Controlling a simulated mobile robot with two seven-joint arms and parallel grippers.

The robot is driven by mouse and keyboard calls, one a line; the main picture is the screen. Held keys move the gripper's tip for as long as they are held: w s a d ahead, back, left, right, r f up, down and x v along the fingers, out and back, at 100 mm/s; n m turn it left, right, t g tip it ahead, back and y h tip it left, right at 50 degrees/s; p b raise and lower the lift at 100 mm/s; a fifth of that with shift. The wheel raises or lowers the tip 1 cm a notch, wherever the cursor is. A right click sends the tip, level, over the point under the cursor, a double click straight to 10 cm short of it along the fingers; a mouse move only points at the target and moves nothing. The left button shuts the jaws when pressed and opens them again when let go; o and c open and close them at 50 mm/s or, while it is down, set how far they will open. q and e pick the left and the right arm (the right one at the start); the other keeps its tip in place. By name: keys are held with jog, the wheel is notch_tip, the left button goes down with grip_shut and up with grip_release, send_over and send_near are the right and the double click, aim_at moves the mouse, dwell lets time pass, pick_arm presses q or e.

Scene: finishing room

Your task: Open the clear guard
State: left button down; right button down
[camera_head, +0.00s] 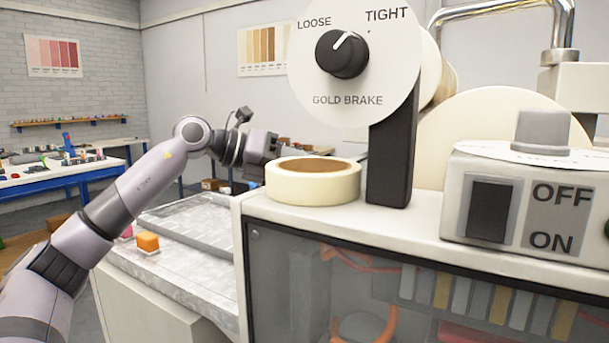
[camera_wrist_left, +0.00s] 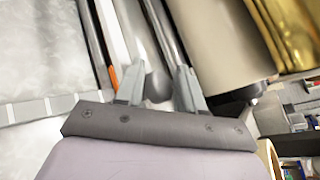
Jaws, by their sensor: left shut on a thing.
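My left gripper (camera_head: 272,146) reaches behind the tape roll at the far left end of the machine top, its fingertips hidden in the head view. In the left wrist view, the two grey fingers (camera_wrist_left: 160,92) are shut on a small grey rounded knob (camera_wrist_left: 158,84). Long thin bars and a pale, see-through-looking strip (camera_wrist_left: 132,40) run up from it. I cannot tell for sure whether the strip is the clear guard. A see-through panel (camera_head: 288,290) covers the machine's front, with wires and strips behind it. My right gripper is in neither view.
The tape roll (camera_head: 313,190) lies on the machine top (camera_head: 345,220). A black post (camera_head: 391,165) carries the GOLD BRAKE dial (camera_head: 352,105). A switch box (camera_head: 536,215) stands at the right. A large beige roller (camera_wrist_left: 215,40) and gold roll (camera_wrist_left: 290,30) lie close to the fingers.

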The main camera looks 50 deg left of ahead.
pick_arm(q)
jog(key=shift+d+r, duration=0.4)
jog(key=shift+d, duration=0.05)
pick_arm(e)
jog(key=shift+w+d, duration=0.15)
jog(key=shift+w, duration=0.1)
pick_arm(q)
jog(key=c, duration=1.1)
grip_release()
jog(key=o, duration=0.3)
jog(key=shift+d, duration=0.3)
jog(key=shift+f, duration=0.1)
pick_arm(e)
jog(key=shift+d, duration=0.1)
pick_arm(q)
jog(key=shift+a, duration=0.2)
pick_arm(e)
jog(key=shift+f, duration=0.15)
